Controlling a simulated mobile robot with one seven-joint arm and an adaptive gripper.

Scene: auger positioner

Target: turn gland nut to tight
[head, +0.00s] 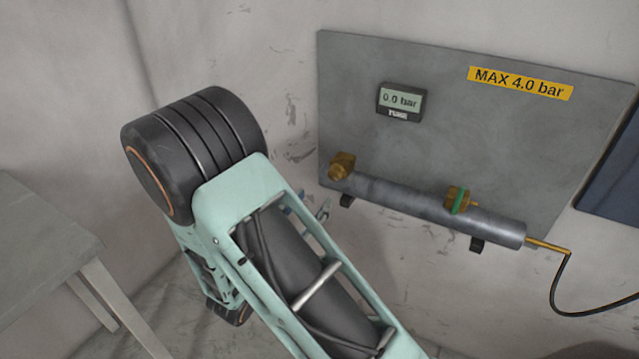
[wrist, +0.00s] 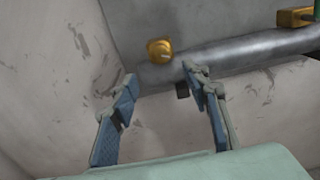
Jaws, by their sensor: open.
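A brass hex nut, which looks like the gland nut (head: 341,165), sits at the left end of a grey metal pipe (head: 400,197) on a wall panel. In the wrist view the brass nut (wrist: 159,49) is just beyond and above my fingertips, apart from them. My gripper (wrist: 160,80) is open and empty, with its two blue-padded fingers spread below the nut. In the head view my arm hides most of the gripper; only a bit of a finger shows beside the arm, left of the pipe.
A second brass fitting with a green ring (head: 457,199) stands on the pipe further right. A gauge (head: 401,102) reads 0.0 bar beside a yellow MAX 4.0 bar label (head: 520,83). A black hose (head: 563,290) hangs at right. A table (head: 45,235) stands at left.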

